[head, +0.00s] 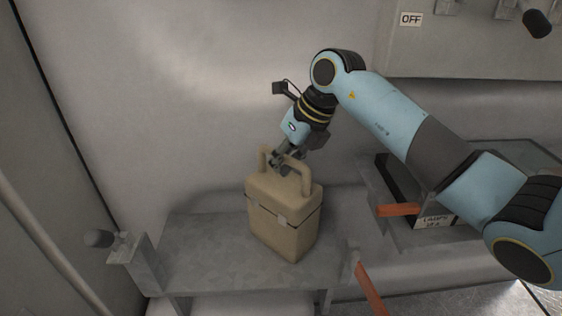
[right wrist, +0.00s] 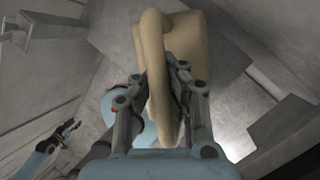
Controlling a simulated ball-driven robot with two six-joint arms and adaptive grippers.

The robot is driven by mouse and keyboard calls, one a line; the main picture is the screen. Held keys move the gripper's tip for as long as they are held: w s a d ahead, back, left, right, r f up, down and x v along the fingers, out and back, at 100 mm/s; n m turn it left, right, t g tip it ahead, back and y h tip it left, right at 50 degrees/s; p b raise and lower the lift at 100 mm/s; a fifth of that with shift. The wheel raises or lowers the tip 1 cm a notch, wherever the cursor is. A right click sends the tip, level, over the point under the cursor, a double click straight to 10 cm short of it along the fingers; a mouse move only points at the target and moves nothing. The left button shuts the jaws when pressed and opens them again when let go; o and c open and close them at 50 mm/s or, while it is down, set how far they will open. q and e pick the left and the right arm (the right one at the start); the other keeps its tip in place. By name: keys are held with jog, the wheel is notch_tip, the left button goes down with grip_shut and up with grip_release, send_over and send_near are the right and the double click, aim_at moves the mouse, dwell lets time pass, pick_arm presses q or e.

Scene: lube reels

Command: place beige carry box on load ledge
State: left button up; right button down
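The beige carry box (head: 283,222) is upright over the grey load ledge (head: 190,255) in the head view. I cannot tell for sure whether its base touches the ledge. My right gripper (head: 285,162) is at the box's top handle. In the right wrist view its fingers (right wrist: 178,85) are closed on either side of the beige handle (right wrist: 152,65), and the box body shows behind. My left gripper (right wrist: 68,130) is outside the head view; it shows small at the lower left of the right wrist view, with its fingers apart and empty.
A metal wall rises behind. The ledge's left part is bare.

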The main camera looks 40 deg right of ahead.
jog(key=c, duration=1.5)
grip_release()
jog(key=shift+f, duration=0.1)
jog(key=shift+r, duration=0.35)
jog(key=p+v, duration=0.1)
jog(key=v, duration=1)
jog(key=shift+s+r, duration=0.25)
jog(key=shift+r, duration=0.05)
